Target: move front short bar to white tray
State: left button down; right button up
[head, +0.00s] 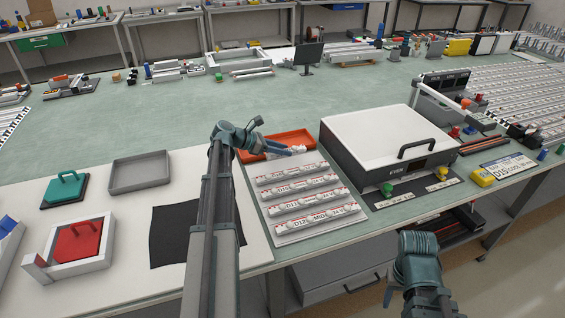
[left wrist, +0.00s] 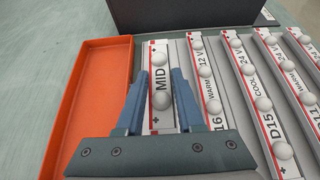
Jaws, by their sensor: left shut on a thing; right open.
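A short white bar marked MID (left wrist: 161,88), with a red edge and round lamps, is between the fingers of my left gripper (left wrist: 163,80). My left gripper also shows in the head view (head: 290,150), by the orange tray. It is shut on the bar at the back end of the white tray (head: 330,227). Several longer white bars lie in parallel rows on that tray. In the left wrist view they lie right of the held bar. Whether the held bar touches the tray is unclear. My right gripper (head: 418,290) is low at the front, beyond the table edge; its fingers barely show.
An orange tray (left wrist: 95,75) lies beside the held bar and looks empty. A white-lidded black box (head: 385,140) stands close on the right.

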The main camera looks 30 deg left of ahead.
pick_arm(q)
jog(key=shift+f+b, duration=1.95)
jog(key=shift+r, duration=0.15)
jog(key=c, duration=0.5)
grip_release()
jog(key=shift+c, duration=0.2)
jog(key=p+v, duration=0.6)
jog(key=v, duration=0.5)
jog(key=shift+a+r, duration=0.1)
jog(key=shift+r, duration=0.05)
jog(key=shift+s+a+r, duration=0.1)
jog(key=shift+s+a, duration=0.15)
jog(key=shift+s, duration=0.1)
